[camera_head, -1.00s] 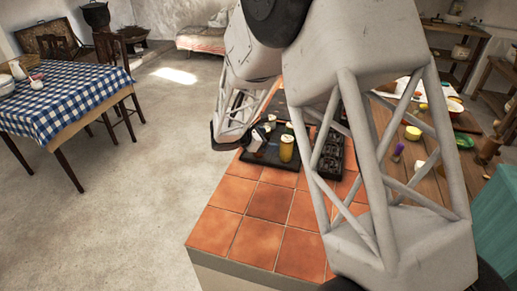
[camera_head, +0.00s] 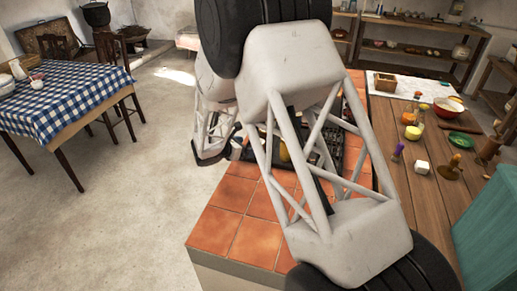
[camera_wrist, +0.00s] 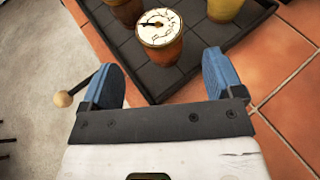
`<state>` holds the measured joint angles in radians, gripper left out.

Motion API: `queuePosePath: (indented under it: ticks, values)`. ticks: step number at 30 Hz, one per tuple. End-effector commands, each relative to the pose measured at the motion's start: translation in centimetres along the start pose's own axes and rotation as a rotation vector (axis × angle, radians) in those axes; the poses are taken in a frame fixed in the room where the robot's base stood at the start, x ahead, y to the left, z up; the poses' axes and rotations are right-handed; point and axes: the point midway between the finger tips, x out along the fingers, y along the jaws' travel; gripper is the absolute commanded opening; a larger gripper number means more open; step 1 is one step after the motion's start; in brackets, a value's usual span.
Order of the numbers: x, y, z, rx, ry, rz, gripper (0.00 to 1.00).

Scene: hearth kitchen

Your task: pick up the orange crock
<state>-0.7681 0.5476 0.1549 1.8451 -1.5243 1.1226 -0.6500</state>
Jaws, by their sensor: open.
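In the wrist view my gripper (camera_wrist: 160,82) is open, its two blue fingers apart with nothing between them. An orange-brown crock (camera_wrist: 162,55) with a whitish, dark-marked round top stands upright on a dark gridded tray (camera_wrist: 190,68), just beyond the fingertips and roughly centred between them. A darker brown crock (camera_wrist: 126,10) stands behind it to the left, and a yellow crock (camera_wrist: 225,8) behind it to the right; both are cut off by the frame. In the head view my arm hides the gripper and most of the tray; a yellow crock (camera_head: 284,152) shows through the links.
The tray stands on an orange tiled counter (camera_head: 222,222), clear at the front. Open floor lies left.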

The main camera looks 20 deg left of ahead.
Motion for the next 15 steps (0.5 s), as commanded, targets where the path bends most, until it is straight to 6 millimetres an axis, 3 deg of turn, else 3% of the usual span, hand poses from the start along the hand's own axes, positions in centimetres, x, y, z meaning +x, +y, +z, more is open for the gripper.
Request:
queuePosePath:
  ticks: [6,15]
  values:
    - [1.8,-0.1,0.0,-0.001,-0.001,-0.002,0.87]
    - [2.0,0.0,0.0,0.0,0.0,-0.001,0.87]
